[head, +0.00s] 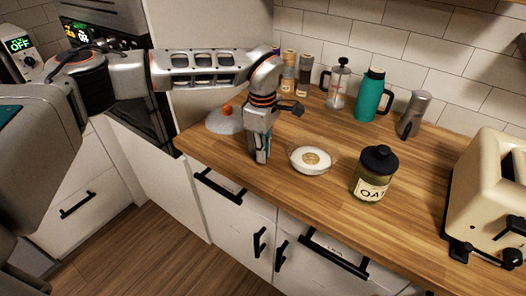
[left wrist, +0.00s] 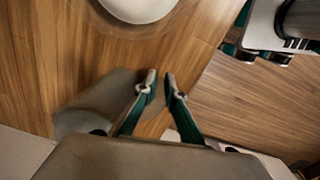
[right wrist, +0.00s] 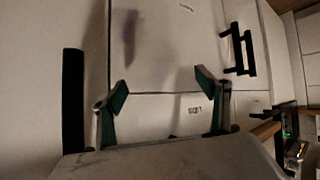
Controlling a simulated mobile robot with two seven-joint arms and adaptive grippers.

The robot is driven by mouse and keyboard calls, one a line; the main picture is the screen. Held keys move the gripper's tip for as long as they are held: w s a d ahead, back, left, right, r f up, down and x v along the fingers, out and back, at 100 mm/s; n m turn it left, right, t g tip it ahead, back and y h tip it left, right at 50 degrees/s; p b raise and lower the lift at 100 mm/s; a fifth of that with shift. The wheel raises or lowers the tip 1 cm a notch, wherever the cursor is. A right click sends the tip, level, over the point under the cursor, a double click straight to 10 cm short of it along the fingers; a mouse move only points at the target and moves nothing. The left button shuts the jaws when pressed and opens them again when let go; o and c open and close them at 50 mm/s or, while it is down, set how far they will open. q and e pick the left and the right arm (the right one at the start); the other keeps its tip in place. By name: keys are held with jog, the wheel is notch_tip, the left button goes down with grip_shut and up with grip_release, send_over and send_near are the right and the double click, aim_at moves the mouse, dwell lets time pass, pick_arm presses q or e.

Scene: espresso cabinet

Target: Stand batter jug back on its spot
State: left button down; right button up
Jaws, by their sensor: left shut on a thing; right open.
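A grey metal jug (head: 412,115) with a dark handle stands upright at the back right of the wooden counter. I cannot tell whether it is the batter jug. My left gripper (head: 262,161) points down low over the counter, left of a white bowl (head: 301,165) with tan contents. In the left wrist view, the fingertips (left wrist: 161,82) are close together; what they hold cannot be made out. The bowl's rim (left wrist: 138,17) shows above them, apart. My right gripper (right wrist: 160,88) is open and empty, facing pale cabinet fronts, and is outside the head view.
An oat jar (head: 374,174) with a black lid stands right of the bowl. A teal flask (head: 370,96), French press (head: 338,86) and spice jars (head: 304,75) line the back. A cream toaster (head: 490,185) fills the right end. Counter between jar and toaster is clear.

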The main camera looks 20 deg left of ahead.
pick_arm(q)
jog(key=shift+f, duration=0.2)
jog(key=c, duration=2.1)
grip_release()
pick_arm(e)
jog(key=shift+a, duration=0.25)
pick_arm(q)
notch_tip(320, 180, up, 12)
jog(key=shift+f+b, duration=0.2)
jog(key=shift+b, duration=0.4)
jog(key=shift+s+r, duration=0.1)
jog(key=shift+r, duration=0.3)
pick_arm(e)
jog(key=shift+w+a+f, duration=0.1)
jog(key=shift+a+f, duration=0.05)
jog(key=shift+a, duration=0.1)
jog(key=shift+f, duration=0.15)
